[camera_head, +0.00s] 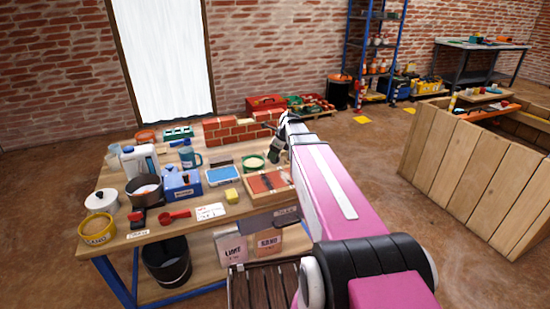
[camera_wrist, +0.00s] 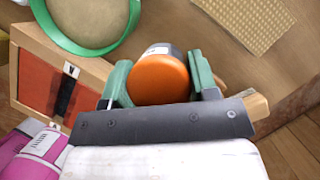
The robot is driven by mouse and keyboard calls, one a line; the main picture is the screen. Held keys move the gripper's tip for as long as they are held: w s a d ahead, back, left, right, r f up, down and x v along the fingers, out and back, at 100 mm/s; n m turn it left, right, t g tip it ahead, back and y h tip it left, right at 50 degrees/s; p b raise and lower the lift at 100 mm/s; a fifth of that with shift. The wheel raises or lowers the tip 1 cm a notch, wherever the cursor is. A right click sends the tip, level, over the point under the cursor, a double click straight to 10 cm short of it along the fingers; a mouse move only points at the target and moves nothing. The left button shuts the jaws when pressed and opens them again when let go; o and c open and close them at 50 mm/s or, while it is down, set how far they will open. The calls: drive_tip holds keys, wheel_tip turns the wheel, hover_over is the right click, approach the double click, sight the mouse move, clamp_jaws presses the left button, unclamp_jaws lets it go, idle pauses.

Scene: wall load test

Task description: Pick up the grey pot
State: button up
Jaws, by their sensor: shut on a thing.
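The grey pot (camera_wrist: 160,80) shows in the wrist view as a round orange top, with a strip of grey side and a white label behind it. My gripper (camera_wrist: 161,84) has its green fingers on either side of it and is shut on it. In the head view my gripper (camera_head: 277,148) is at the right end of the workbench (camera_head: 160,226), beside the brick wall piece, and my pink arm partly covers that area. I cannot tell whether the pot is clear of the bench top.
A green-rimmed round dish (camera_head: 253,162) and a wooden tray with a red inside (camera_head: 268,182) are close to my gripper. A small brick wall (camera_head: 235,129) stands behind. A dark pan (camera_head: 145,190), a blue box (camera_head: 182,182) and other items crowd the left.

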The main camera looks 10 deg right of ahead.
drive_tip(key=s+a+r, duration=0.8)
drive_tip(key=shift+a, duration=0.25)
drive_tip(key=shift+c, duration=0.2)
drive_tip(key=shift+w+a+f, duration=0.25)
drive_tip(key=shift+w+f, duration=0.9)
drive_tip(key=shift+f, duration=0.15)
drive_tip(key=shift+w+a+f, duration=0.2)
drive_tip(key=shift+w+f, duration=0.9)
drive_tip(key=shift+f, duration=0.25)
drive_tip(key=shift+w+a+f, duration=0.25)
drive_tip(key=shift+w+f, duration=0.9)
drive_tip(key=shift+f, duration=0.15)
drive_tip(key=shift+f, duration=0.55)
wheel_tip(320, 180, up, 7)
idle(0.8)
